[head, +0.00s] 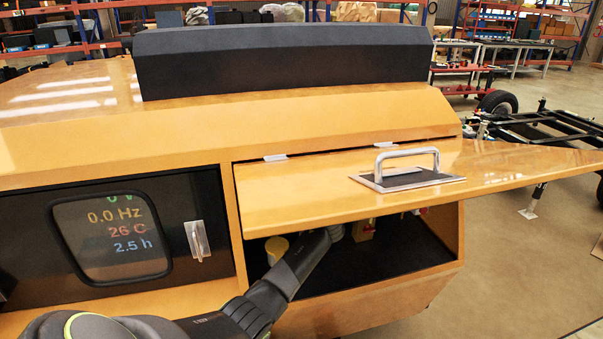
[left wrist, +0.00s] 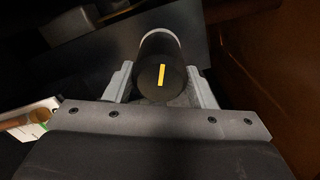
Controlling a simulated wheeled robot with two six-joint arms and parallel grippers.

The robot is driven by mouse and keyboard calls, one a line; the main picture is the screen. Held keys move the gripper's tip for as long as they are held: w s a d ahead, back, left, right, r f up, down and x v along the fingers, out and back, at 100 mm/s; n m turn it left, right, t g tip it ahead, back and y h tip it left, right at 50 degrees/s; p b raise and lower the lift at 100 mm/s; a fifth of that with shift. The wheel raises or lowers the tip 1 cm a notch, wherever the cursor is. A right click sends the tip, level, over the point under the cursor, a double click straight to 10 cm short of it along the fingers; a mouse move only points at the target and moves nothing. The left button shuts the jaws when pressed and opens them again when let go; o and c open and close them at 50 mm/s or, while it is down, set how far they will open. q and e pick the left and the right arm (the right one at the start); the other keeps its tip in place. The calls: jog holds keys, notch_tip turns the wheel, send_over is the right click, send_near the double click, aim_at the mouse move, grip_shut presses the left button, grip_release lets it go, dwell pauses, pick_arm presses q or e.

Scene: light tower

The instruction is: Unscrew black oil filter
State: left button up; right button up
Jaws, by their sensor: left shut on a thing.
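The black oil filter (left wrist: 160,82) shows in the left wrist view as a dark cylinder with a yellow stripe on its end and a pale ring at its far end. My left gripper (left wrist: 163,86) has a finger on each side of it and is shut on it. In the head view my left arm reaches into the open compartment (head: 415,258) of the yellow machine, under the raised door. The filter is hidden there, and only part of the left gripper (head: 335,232) shows. My right gripper is not in view.
The raised yellow door (head: 330,190) with a metal handle (head: 408,165) hangs over the compartment. A yellow round part (head: 277,246) is left of my arm inside. A display panel (head: 110,240) is on the left. A wheeled frame (head: 550,130) stands at the right.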

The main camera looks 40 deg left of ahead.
pick_arm(q)
jog(key=shift+c, duration=0.6)
jog(key=shift+b, duration=0.4)
jog(key=n+b, duration=0.3)
jog(key=shift+f+n+b, duration=0.1)
jog(key=shift+n+b, duration=0.7)
jog(key=shift+n, duration=0.1)
jog(key=shift+r, duration=0.2)
